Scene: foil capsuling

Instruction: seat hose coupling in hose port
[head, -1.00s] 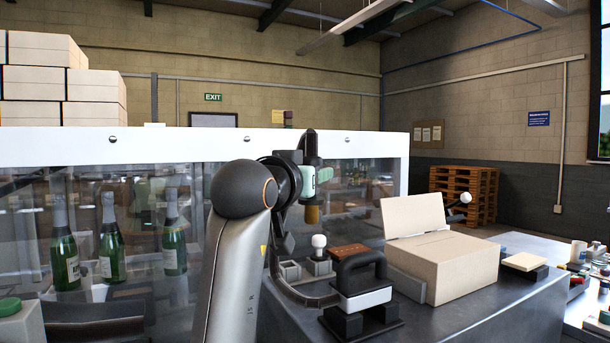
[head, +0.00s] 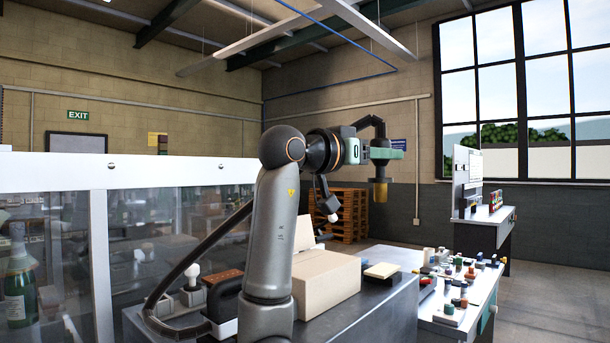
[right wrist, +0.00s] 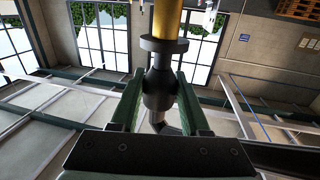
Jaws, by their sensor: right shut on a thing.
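My right gripper (head: 383,154) is raised in the air, above and beyond the cardboard box. Its green fingers are shut on the hose coupling, which has a dark body and a brass-yellow end (head: 380,192) pointing down. In the right wrist view the coupling's dark collar (right wrist: 163,46) and yellow end (right wrist: 167,18) extend beyond the fingers (right wrist: 158,88). A dark hose (head: 370,122) arches from the top of the coupling back toward my wrist. I cannot make out the hose port in either view. My left gripper is not in view.
A side table (head: 480,300) at right carries several small parts. A glass-sided enclosure (head: 140,235) is at left. Open floor (head: 540,265) lies at right.

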